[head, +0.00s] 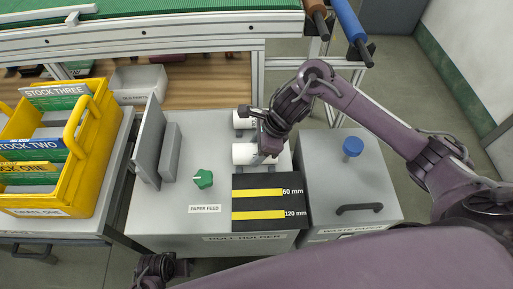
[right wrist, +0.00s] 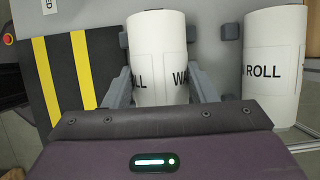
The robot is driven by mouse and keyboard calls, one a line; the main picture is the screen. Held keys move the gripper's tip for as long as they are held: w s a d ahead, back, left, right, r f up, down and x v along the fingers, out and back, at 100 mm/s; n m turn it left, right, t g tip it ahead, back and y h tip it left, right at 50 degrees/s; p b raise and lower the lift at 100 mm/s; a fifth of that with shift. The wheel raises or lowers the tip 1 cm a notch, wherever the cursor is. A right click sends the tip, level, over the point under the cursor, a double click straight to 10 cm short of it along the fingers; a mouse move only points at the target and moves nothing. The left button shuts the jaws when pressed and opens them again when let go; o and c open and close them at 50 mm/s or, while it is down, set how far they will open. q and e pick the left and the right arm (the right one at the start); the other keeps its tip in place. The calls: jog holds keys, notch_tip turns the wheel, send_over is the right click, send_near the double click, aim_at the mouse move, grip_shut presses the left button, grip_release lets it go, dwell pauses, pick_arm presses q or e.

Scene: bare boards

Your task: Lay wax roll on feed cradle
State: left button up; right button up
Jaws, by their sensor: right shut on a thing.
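A white roll (head: 245,153) lies over the grey machine top, just behind the black panel. It also shows in the right wrist view (right wrist: 160,50), with parts of black lettering, "LL" and "WA". My right gripper (head: 265,150) is shut on this roll, one finger on each side of it in the wrist view (right wrist: 163,88). I cannot tell whether the roll touches the surface below. A second white roll (right wrist: 275,50), ending in "ROLL", lies beside it, apart. No part is labelled as the feed cradle. My left gripper (head: 157,268) is at the bottom edge, its fingers unclear.
The black panel (head: 268,203) has yellow stripes marked 60 mm and 120 mm. A green knob (head: 203,179) and upright grey plates (head: 149,140) stand left. A waste box (head: 345,180) with a blue knob stands right. A yellow crate (head: 75,165) is far left.

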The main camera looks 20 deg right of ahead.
dwell(0.4)
jog(key=o, duration=1.2)
jog(key=shift+d+r, duration=0.2)
jog(key=shift+r, duration=0.2)
jog(key=p+v, duration=0.1)
jog(key=v, duration=0.5)
jog(key=shift+s+d+r+p, duration=0.1)
jog(key=shift+d+r+p, duration=0.05)
jog(key=shift+r+p, duration=0.25)
pick_arm(q)
jog(key=f, duration=0.1)
jog(key=s+a+f, duration=0.1)
jog(key=f, duration=0.3)
jog(key=shift+s+a, duration=0.15)
jog(key=shift+s, duration=0.15)
jog(key=shift+s, duration=0.1)
